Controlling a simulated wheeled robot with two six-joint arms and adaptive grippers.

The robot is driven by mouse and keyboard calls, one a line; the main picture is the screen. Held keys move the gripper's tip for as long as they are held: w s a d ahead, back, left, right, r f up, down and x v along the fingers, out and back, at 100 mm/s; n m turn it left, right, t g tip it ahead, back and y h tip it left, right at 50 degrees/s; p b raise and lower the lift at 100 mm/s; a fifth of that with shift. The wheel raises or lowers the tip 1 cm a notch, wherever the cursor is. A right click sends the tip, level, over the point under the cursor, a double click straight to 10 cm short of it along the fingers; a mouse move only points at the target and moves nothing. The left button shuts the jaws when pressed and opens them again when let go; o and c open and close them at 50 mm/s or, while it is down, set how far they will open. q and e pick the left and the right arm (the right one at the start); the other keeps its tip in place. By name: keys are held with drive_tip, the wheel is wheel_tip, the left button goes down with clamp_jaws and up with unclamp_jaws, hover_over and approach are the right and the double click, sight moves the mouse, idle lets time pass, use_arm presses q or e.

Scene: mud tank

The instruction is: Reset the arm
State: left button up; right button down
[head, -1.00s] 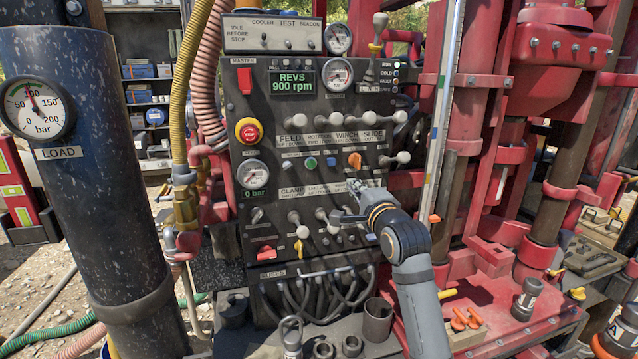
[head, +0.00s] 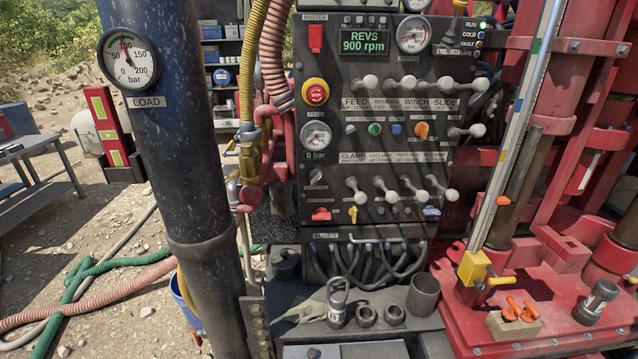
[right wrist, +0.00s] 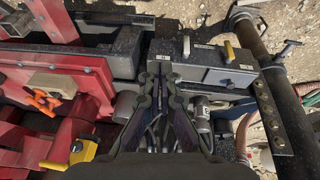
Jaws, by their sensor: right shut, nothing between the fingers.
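Neither of my grippers shows in the head view. In the right wrist view my right gripper (right wrist: 160,82) points down with its two dark fingers close together and nothing between them. It hangs above the lower part of the control panel, with dark hoses beneath it. The control panel (head: 470,75) stands in the middle of the head view, with its levers, gauges and a green display reading REVS 900 rpm. My left gripper is not seen in either view.
A thick dark post (head: 170,180) with a LOAD gauge (head: 129,58) stands left of the panel. Red machinery (head: 560,80) fills the right. Gravel ground with hoses lies at the left.

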wheel_tip(320, 180, down, 29)
drive_tip(key=s+d+g+b, duration=0.2)
drive_tip(key=s+d, duration=0.1)
drive_tip(key=s+f, duration=1.6)
drive_tip(key=s, duration=0.2)
drive_tip(key=shift+d+f+g+b, duration=0.3)
drive_tip(key=shift+d+b, duration=0.1)
